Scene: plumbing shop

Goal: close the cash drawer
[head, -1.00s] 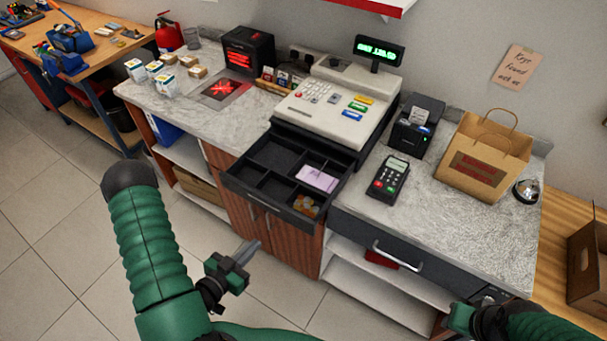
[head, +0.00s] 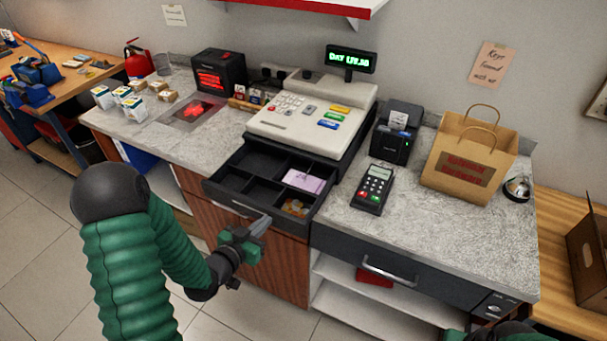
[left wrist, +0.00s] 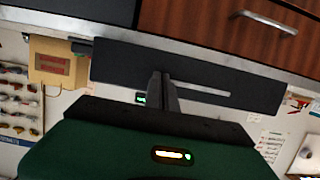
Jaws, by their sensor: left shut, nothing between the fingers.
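The cash drawer (head: 232,199) stands open under the cream cash register (head: 312,112). Its black tray shows several compartments, with purple banknotes (head: 304,181) and coins (head: 295,208) in two of them. My left gripper (head: 262,226) is shut and empty, its fingertips close to the drawer's front. In the left wrist view the shut fingers (left wrist: 163,88) point at the dark drawer front (left wrist: 120,65), which has a pale strip. I cannot tell whether they touch it. Of my right arm only green and dark parts show at the bottom right edge; its fingers are hidden.
The marble counter (head: 408,225) carries a card terminal (head: 373,188), a receipt printer (head: 395,132), a paper bag (head: 468,155) and a bell (head: 518,188). A closed dark drawer with a handle (head: 390,271) is right of the cash drawer. Open floor lies at left.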

